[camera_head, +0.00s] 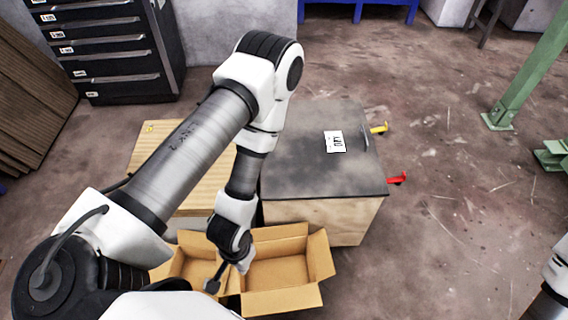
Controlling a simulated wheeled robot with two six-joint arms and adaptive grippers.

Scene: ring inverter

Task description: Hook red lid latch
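A red latch (398,178) sticks out from the right side of a wooden crate (325,215), near its front corner. The crate has a dark lid (300,160), which lies flat over its top. A yellow latch (379,129) sticks out farther back on the same side. My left gripper (228,279) hangs over the open cardboard box in front of the crate, well to the left of the red latch. It is small and partly hidden, so its opening is unclear. My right arm shows only at the lower right edge; its gripper is out of view.
The open cardboard box (318,262) stands against the crate's front. A wooden top (150,140) lies left of the crate, partly behind my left arm. A dark drawer cabinet (110,50) and a green post (530,70) stand farther off. The floor right of the crate is clear.

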